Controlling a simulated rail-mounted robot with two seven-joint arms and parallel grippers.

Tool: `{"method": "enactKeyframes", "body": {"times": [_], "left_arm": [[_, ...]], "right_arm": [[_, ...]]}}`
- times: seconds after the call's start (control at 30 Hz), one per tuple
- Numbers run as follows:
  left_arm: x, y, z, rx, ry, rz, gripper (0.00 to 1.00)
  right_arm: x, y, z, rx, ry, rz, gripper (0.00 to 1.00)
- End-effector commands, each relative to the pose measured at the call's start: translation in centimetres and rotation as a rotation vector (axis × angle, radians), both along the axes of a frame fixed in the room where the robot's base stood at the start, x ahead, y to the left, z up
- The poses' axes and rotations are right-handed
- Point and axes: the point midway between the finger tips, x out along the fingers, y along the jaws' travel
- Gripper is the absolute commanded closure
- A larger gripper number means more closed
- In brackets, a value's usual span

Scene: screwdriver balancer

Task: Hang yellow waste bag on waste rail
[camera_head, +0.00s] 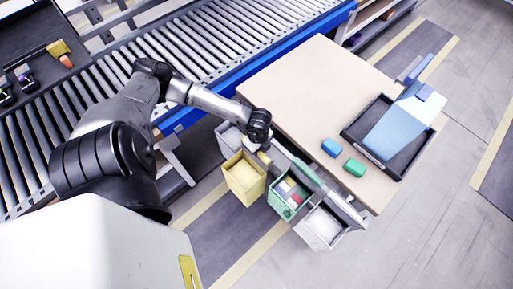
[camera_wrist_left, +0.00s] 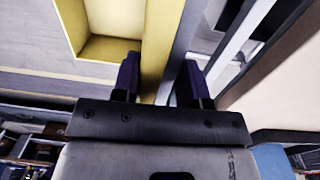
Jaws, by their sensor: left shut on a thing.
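The yellow waste bag (camera_head: 243,180) is an open-topped box shape, hanging upright beside the table. My left gripper (camera_head: 262,146) is over its upper right edge. In the left wrist view, the bag's yellow inside (camera_wrist_left: 105,48) shows, and my left gripper (camera_wrist_left: 159,82) is shut on its rim, one finger on each side. The waste rail (camera_head: 345,209) is a grey bar along the table's near side. The bag is close to the rail's left part; whether it is hooked on cannot be told, as my gripper covers that spot. My right gripper is not in view.
A green bag (camera_head: 288,199) with coloured pieces and a whitish bag (camera_head: 321,228) hang at the rail to the right. A grey bag (camera_head: 229,136) is behind the yellow one.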

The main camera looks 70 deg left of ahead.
Motion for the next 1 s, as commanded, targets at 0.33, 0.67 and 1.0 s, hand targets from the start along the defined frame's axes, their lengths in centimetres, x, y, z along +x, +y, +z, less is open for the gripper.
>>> {"method": "enactKeyframes", "body": {"times": [0.33, 0.67, 1.0], "left_arm": [[2.5, 0.9, -1.0, 0.000, -0.003, 0.001, 0.84], [4.0, 1.5, -1.3, 0.000, -0.002, -0.001, 0.84], [4.2, 1.6, -1.2, -0.001, -0.001, -0.002, 0.84]], "right_arm": [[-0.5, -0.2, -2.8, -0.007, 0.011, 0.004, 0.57], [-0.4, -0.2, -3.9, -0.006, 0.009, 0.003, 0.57], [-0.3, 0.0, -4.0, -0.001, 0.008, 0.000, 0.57]]}}
